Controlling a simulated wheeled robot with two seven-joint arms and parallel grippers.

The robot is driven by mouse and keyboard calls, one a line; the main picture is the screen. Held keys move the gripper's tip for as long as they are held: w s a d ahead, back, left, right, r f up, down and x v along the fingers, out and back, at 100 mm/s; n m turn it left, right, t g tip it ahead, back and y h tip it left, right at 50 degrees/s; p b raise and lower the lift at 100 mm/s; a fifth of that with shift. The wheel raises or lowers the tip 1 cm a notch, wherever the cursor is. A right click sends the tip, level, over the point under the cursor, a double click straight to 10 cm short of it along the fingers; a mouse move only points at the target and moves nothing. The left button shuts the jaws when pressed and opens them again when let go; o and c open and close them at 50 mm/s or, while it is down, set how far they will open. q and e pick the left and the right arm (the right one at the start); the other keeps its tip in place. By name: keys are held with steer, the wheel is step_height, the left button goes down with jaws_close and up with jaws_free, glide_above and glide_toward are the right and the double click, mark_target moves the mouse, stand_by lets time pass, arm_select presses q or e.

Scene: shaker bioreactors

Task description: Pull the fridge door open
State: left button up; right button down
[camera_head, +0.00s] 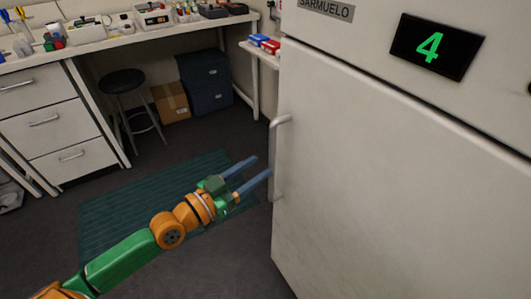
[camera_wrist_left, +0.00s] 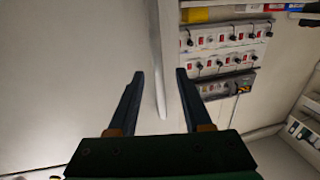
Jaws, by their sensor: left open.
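The white fridge door (camera_head: 390,170) fills the right of the head view, with a dark panel (camera_head: 436,47) showing a green 4. It appears closed. Its light vertical handle (camera_head: 277,150) is at the door's left edge. My left gripper (camera_head: 262,165) is open and empty, with its two blue-grey fingers pointing at the lower part of the handle from the left. In the left wrist view the handle (camera_wrist_left: 158,80) shows between the open fingertips, apparently touching neither. The depth between fingertips and handle is hard to judge. My right gripper is out of view.
A workbench (camera_head: 95,42) with lab items and drawers (camera_head: 60,125) runs along the back left. A black stool (camera_head: 123,82), a cardboard box (camera_head: 171,102) and dark bins (camera_head: 207,82) stand by it. A green mat (camera_head: 130,208) lies on otherwise clear floor left of the fridge.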

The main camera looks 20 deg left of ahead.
mark_target(270, 161)
arm_select(q)
steer(key=x, duration=0.4)
steer(key=shift+d+r, duration=0.15)
steer(key=shift+d, duration=0.15)
steer(key=shift+w+d, duration=0.2)
steer(key=shift+w, duration=0.35)
jaws_close()
stand_by(0.6)
